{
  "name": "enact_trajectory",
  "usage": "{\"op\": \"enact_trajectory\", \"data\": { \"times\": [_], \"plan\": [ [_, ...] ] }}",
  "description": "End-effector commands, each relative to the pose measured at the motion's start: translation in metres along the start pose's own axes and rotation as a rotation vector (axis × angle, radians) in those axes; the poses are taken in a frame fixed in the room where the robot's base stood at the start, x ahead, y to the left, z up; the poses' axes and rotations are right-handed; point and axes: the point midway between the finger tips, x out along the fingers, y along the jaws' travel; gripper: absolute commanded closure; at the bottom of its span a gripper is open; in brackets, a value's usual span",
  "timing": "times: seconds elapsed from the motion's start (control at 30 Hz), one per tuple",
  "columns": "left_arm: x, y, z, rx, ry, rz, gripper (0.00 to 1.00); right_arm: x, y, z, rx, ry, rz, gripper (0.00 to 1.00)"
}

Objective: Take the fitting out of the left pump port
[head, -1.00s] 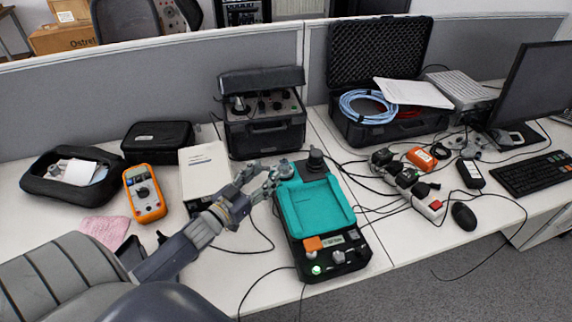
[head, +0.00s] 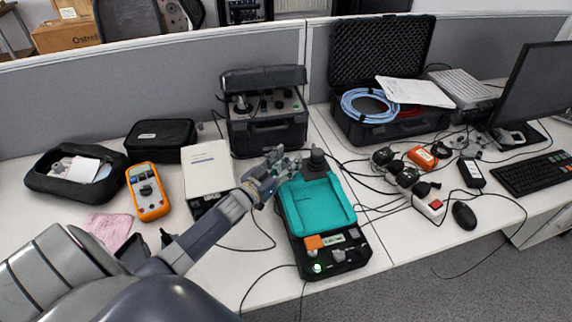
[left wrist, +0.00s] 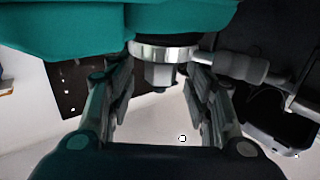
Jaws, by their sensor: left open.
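The pump (head: 345,250) is a black unit with a teal top, in the middle of the desk. In the left wrist view its teal body (left wrist: 80,25) fills the upper left. The fitting (left wrist: 158,72) is a metal piece with a round collar and a hex end, at the pump's edge. My left gripper (head: 279,160) is at the pump's far left corner and covers the fitting in the head view. In the left wrist view, its open fingers (left wrist: 160,88) stand on either side of the hex end, with gaps visible. My right gripper is not in view.
A black knob-like part (head: 316,158) stands beside the gripper on the pump's far edge. A white box (head: 207,170) and an orange multimeter (head: 147,192) lie left. A black instrument case (head: 267,130) stands behind. Cables and a power strip (head: 428,205) lie right.

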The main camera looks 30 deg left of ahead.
Motion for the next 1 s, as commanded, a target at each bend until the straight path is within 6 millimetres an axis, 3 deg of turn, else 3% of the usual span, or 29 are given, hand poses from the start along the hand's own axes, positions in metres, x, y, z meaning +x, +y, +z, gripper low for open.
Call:
{"op": "enact_trajectory", "data": {
  "times": [0.2,0.4,0.43,0.77,1.0],
  "plan": [
    [0.0,0.0,0.001,0.0,-0.001,0.0,0.52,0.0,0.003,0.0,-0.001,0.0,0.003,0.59],
    [0.0,0.0,0.0,0.0,-0.001,0.0,0.98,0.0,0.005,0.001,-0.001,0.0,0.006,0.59],
    [0.0,0.0,0.0,0.0,-0.001,0.0,1.0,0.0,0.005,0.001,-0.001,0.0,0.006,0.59],
    [0.0,0.0,-0.001,0.0,0.001,0.0,1.0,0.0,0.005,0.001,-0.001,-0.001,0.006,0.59],
    [0.0,0.0,-0.014,0.003,0.002,0.001,1.0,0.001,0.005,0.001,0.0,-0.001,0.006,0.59]
  ]
}}
